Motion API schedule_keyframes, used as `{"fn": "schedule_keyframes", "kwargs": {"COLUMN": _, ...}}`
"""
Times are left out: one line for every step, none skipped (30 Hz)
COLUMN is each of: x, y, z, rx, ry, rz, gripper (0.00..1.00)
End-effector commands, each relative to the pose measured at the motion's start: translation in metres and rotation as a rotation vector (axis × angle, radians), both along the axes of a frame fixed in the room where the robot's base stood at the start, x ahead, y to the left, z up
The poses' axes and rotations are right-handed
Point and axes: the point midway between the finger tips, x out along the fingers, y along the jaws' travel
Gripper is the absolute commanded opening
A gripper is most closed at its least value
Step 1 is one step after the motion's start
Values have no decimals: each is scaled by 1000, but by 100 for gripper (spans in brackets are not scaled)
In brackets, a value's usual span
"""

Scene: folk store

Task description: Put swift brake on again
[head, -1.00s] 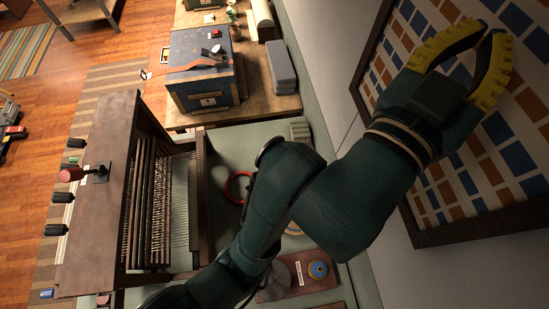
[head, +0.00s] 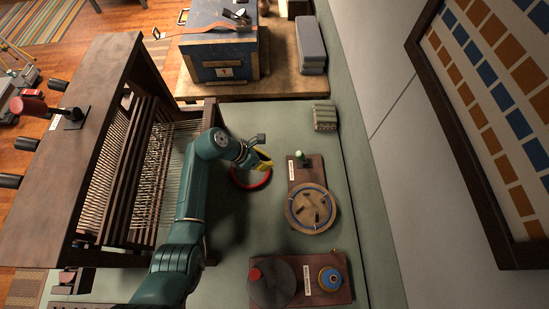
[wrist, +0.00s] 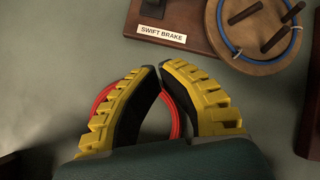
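The swift brake is a brown board (head: 301,166) with a white label, which reads "SWIFT BRAKE" in the wrist view (wrist: 162,34). A small green-topped lever (head: 301,157) stands on the board. A round wooden disc (head: 312,208) with several dark pegs and a blue ring adjoins it; part of the disc shows in the wrist view (wrist: 258,30). My gripper (head: 266,162) is left of the board, over a red ring (head: 240,184) on the bench.
A wooden loom frame (head: 95,110) stands to the left. A second board (head: 315,268) with a red-knobbed dark disc and a blue-yellow disc lies in front. A ribbed grey-green block (head: 325,117) and a blue chest (head: 222,55) are behind. Green bench surface is clear around the ring.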

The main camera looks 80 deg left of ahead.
Motion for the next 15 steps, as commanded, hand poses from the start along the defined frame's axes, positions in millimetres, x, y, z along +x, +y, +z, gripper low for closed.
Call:
{"fn": "schedule_keyframes", "kwargs": {"x": 7, "y": -2, "z": -12, "rx": -4, "ry": 1, "rz": -4, "gripper": 0}}
{"fn": "schedule_keyframes", "kwargs": {"x": 11, "y": -1, "z": -17, "rx": -2, "ry": 2, "rz": -4, "gripper": 0}}
{"fn": "schedule_keyframes", "kwargs": {"x": 16, "y": -2, "z": -25, "rx": -3, "ry": 3, "rz": -5, "gripper": 0}}
{"fn": "schedule_keyframes", "kwargs": {"x": 20, "y": -2, "z": -30, "rx": -1, "ry": 2, "rz": -5, "gripper": 0}}
{"fn": "schedule_keyframes", "kwargs": {"x": 25, "y": -2, "z": -35, "rx": -1, "ry": 2, "rz": -5, "gripper": 0}}
{"fn": "schedule_keyframes", "kwargs": {"x": 30, "y": -1, "z": -42, "rx": -1, "ry": 2, "rz": -5, "gripper": 0}}
{"fn": "schedule_keyframes", "kwargs": {"x": 34, "y": -1, "z": -47, "rx": 0, "ry": 2, "rz": -5, "gripper": 0}}
{"fn": "schedule_keyframes", "kwargs": {"x": 38, "y": -2, "z": -53, "rx": -1, "ry": 2, "rz": -5, "gripper": 0}}
{"fn": "schedule_keyframes", "kwargs": {"x": 44, "y": -1, "z": -60, "rx": 1, "ry": 2, "rz": -4, "gripper": 0}}
{"fn": "schedule_keyframes", "kwargs": {"x": 48, "y": -2, "z": -65, "rx": -1, "ry": 3, "rz": -6, "gripper": 0}}
{"fn": "schedule_keyframes", "kwargs": {"x": 51, "y": -2, "z": -70, "rx": 2, "ry": 3, "rz": -5, "gripper": 0}}
{"fn": "schedule_keyframes", "kwargs": {"x": 59, "y": 3, "z": -60, "rx": 9, "ry": 0, "rz": -6, "gripper": 0}}
{"fn": "schedule_keyframes", "kwargs": {"x": 64, "y": 4, "z": -58, "rx": 7, "ry": 0, "rz": -6, "gripper": 0}}
{"fn": "schedule_keyframes", "kwargs": {"x": 68, "y": 5, "z": -56, "rx": 7, "ry": 0, "rz": -6, "gripper": 0}}
{"fn": "schedule_keyframes", "kwargs": {"x": 73, "y": 7, "z": -55, "rx": 6, "ry": 1, "rz": -5, "gripper": 0}}
